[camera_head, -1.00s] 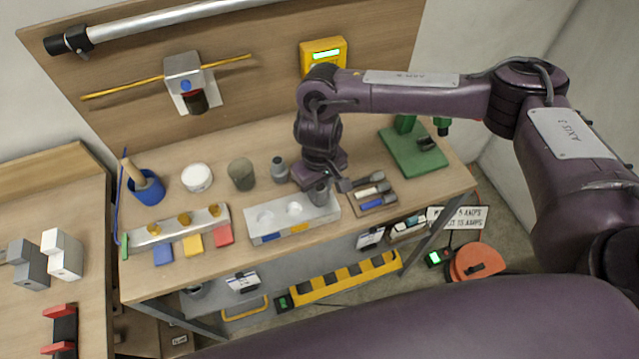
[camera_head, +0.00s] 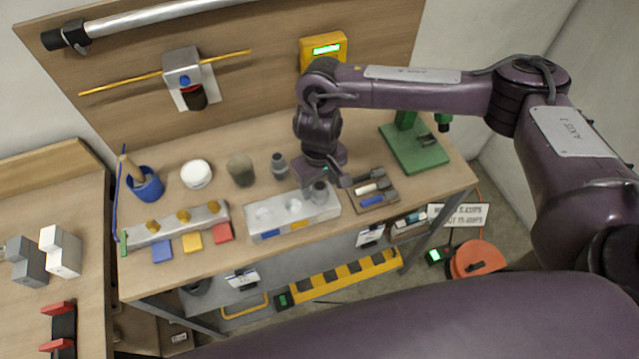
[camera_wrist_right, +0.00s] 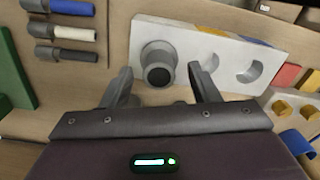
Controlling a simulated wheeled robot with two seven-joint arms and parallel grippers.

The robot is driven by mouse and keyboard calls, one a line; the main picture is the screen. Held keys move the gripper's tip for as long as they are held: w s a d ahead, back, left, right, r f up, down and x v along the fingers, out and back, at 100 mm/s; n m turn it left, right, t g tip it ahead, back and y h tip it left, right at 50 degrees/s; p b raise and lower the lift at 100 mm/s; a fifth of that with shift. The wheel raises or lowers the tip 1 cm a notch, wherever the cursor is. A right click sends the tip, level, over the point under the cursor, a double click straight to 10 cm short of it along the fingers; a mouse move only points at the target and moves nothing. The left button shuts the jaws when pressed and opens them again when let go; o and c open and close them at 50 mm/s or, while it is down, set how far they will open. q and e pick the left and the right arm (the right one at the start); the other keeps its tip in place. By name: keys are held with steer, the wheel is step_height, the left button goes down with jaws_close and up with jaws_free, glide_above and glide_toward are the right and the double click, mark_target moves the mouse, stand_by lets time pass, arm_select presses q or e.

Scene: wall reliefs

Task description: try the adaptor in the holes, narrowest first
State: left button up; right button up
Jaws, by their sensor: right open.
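A grey stepped adaptor (camera_head: 320,190) stands upright at the right-end hole of a pale grey block (camera_head: 291,222). In the right wrist view the adaptor (camera_wrist_right: 158,66) shows its dark round bore, at the left end of the block (camera_wrist_right: 228,38). How deep it sits cannot be told. The block's other two holes are empty. My right gripper (camera_head: 326,184) is open, its fingers spread on either side of the adaptor; in the wrist view the fingertips (camera_wrist_right: 160,80) show a gap to it. A similar grey, dark-topped piece (camera_head: 279,165) stands behind the block. My left gripper is out of view.
A tray (camera_head: 389,198) with black, white and blue-handled tools lies close to the right of the block. A green stand (camera_head: 418,150) is beyond it. A cup (camera_head: 241,171) and a white round pot (camera_head: 197,174) stand behind left. Coloured squares (camera_head: 192,242) lie left.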

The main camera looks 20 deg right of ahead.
step_height(320, 180, up, 7)
steer(key=shift+f, duration=0.1)
stand_by(0.9)
